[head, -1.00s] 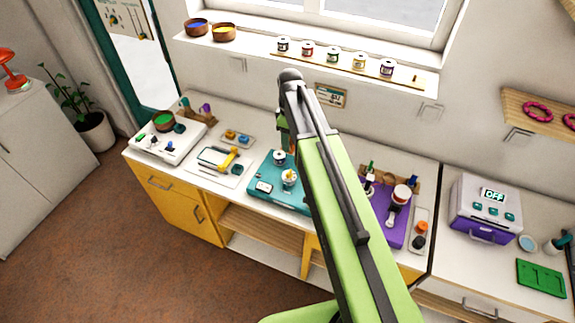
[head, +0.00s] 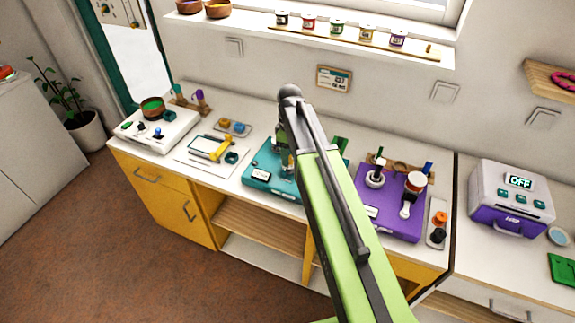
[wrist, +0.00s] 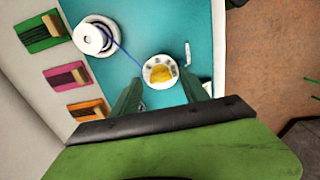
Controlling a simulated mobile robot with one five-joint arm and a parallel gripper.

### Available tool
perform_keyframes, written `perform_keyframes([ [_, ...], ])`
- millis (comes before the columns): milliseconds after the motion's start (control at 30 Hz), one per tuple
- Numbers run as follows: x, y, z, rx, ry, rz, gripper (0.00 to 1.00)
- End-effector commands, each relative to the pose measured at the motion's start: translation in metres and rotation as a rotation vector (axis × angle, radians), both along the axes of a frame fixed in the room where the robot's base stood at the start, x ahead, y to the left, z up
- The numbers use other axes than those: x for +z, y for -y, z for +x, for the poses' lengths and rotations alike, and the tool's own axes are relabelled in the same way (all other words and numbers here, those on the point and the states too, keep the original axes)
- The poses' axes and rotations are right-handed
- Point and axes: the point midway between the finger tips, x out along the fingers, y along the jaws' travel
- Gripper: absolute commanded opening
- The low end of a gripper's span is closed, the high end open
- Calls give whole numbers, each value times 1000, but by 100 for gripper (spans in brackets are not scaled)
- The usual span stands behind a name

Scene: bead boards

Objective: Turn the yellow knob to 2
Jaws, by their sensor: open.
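The yellow knob (wrist: 160,73) sits on a pale round dial with dark marks in the wrist view. The marks are too small to read. The dial is on the teal board (wrist: 140,35), which also shows on the counter in the head view (head: 256,181). My gripper (wrist: 159,80) is open, with one green finger on each side near the dial's lower edge. I cannot tell whether the fingers touch it.
A white spool (wrist: 93,38) with a blue cord stands on the teal board near the knob.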

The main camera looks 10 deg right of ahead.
Motion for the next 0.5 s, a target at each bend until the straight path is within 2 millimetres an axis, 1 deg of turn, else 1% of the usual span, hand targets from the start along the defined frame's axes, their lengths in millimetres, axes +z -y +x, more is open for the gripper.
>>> perform_keyframes([
  [33,-8,0,0,0,0,0,53],
  [300,-5,0,0,1,0,0,53],
  [500,-5,-1,0,1,0,0,27],
])
